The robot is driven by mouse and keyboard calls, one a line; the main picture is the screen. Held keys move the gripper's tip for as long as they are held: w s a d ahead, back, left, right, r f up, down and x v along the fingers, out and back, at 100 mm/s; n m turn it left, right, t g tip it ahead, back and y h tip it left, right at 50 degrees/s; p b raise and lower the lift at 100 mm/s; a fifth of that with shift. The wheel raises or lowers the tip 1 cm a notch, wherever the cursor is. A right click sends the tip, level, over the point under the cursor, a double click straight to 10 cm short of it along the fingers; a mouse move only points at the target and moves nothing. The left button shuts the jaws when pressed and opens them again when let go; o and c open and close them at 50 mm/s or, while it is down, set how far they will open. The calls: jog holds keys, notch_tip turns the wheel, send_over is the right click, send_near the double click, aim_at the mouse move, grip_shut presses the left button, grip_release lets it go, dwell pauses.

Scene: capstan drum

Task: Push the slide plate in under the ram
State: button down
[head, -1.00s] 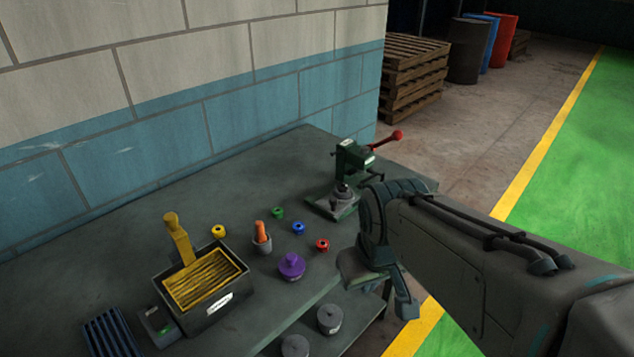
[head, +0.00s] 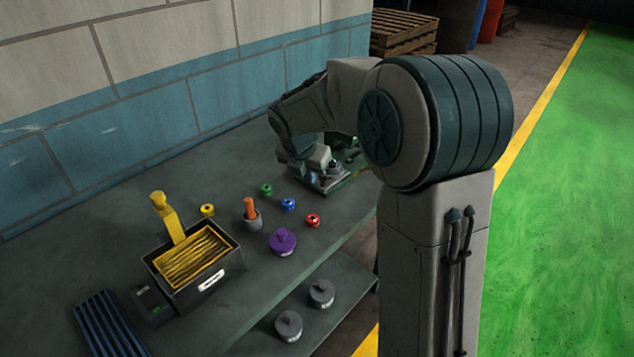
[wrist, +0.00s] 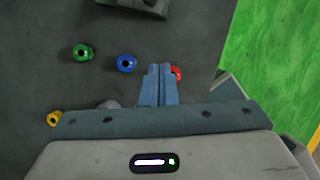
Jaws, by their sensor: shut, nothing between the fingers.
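The green hand press (head: 352,160) stands at the far end of the bench, mostly hidden behind my arm. Its low plate (head: 330,184) shows at the front, with a grey round part (head: 334,168) above it. I cannot tell the slide plate from the base, and the ram is hidden. My gripper (wrist: 159,68) is shut and empty, its two blue-grey fingers together over the bench in the wrist view. A dark block edge (wrist: 135,5), perhaps part of the press, shows ahead of the fingertips at the top, apart from them. In the head view my wrist is close to the press.
Green (head: 266,189), blue (head: 288,204) and red (head: 312,220) rings lie nearer on the bench (head: 255,290); the red one is partly behind my fingers in the wrist view. A purple lidded pot (head: 282,242) and a dark box (head: 205,283) stand nearer still. A wall runs along the left.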

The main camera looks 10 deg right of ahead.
aim_at(320, 190)
jog(key=shift+n, duration=0.5)
jog(key=x, duration=1)
jog(key=shift+w+a+f, duration=0.15)
jog(key=shift+w+f, duration=0.1)
jog(key=shift+w, duration=0.1)
jog(key=shift+w+d+p, duration=0.2)
jog(key=shift+w+d, duration=0.1)
jog(key=shift+w, duration=0.25)
jog(key=shift+w+d+p, duration=0.15)
jog(key=shift+w+d, duration=0.2)
jog(key=shift+w, duration=0.2)
jog(key=shift+w+d, duration=0.45)
jog(key=shift+w, duration=0.2)
